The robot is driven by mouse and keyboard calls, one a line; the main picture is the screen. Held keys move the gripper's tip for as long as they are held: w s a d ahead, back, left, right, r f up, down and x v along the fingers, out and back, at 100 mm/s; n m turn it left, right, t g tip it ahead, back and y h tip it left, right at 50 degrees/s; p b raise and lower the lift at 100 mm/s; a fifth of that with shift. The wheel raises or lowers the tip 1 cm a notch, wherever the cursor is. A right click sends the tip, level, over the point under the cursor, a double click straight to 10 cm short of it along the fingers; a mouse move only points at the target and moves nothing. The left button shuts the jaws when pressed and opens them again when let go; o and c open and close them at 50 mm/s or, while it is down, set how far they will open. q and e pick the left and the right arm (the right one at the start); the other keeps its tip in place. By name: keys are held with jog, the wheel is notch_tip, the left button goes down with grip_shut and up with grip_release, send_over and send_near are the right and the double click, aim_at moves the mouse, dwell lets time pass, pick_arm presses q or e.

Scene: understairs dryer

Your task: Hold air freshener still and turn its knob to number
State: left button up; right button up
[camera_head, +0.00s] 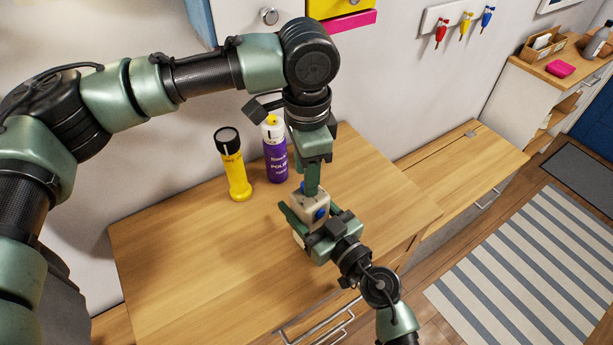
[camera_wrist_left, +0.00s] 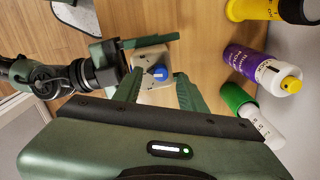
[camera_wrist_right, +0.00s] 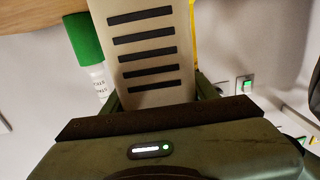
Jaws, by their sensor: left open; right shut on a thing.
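The air freshener is a beige box (camera_head: 309,204) on the wooden worktop, with a blue knob (camera_head: 320,214) on top. In the left wrist view the box (camera_wrist_left: 146,56) and its knob (camera_wrist_left: 160,73) show beyond the fingers. My left gripper (camera_head: 313,184) points down above the box, its open fingers on either side of the knob in its own view; contact cannot be told. My right gripper (camera_head: 312,226) is shut on the box from the front. The right wrist view shows the vented beige face (camera_wrist_right: 146,48) between its fingers. The knob's numbers cannot be read.
A green-capped white can (camera_wrist_left: 254,115) shows in the left wrist view. The worktop's left side is clear. Hooks with coloured items (camera_head: 465,24) are on the wall.

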pick_arm(q)
jog(key=shift+f, duration=1)
jog(key=shift+c, duration=0.3)
grip_shut()
jog(key=shift+w+a+n, duration=0.2)
jog(key=shift+n, duration=0.7)
jog(key=shift+o, duration=0.3)
grip_release()
jog(key=shift+s+d, duration=0.1)
